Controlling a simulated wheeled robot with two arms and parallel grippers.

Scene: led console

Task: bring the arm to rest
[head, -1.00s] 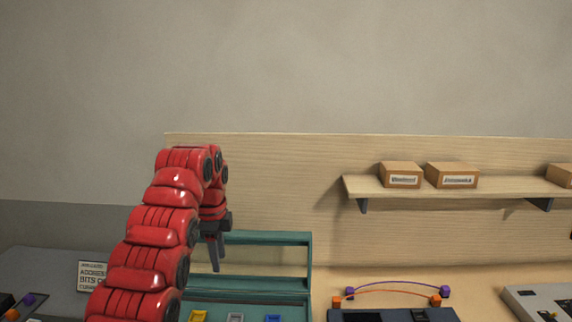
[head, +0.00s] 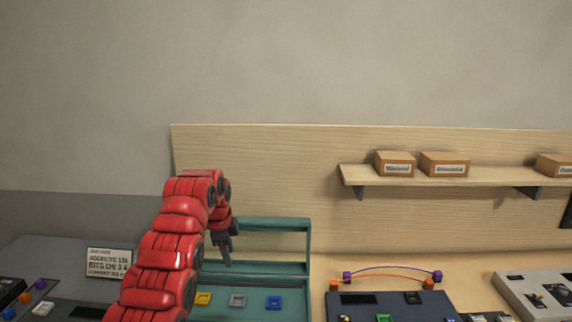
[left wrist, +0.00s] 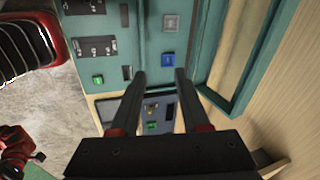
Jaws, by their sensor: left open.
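My left arm rises from the bottom left of the head view. Its gripper (head: 226,252) points down in front of the teal console frame (head: 272,223). In the left wrist view the two dark fingers (left wrist: 160,82) are apart with nothing between them. Below the arm, the teal console carries a yellow button (head: 203,299), a grey button (head: 238,300) and a blue button (head: 273,302). The blue button also shows in the left wrist view (left wrist: 168,60). The gripper is above the console and holds nothing. My right gripper is not visible in the head view.
A sign (head: 109,262) stands at the left. A dark blue panel (head: 360,311) with purple and orange cables behind it is right of the console. A grey panel (head: 533,291) is at far right. A wooden shelf (head: 450,175) holds cardboard boxes. The air above is free.

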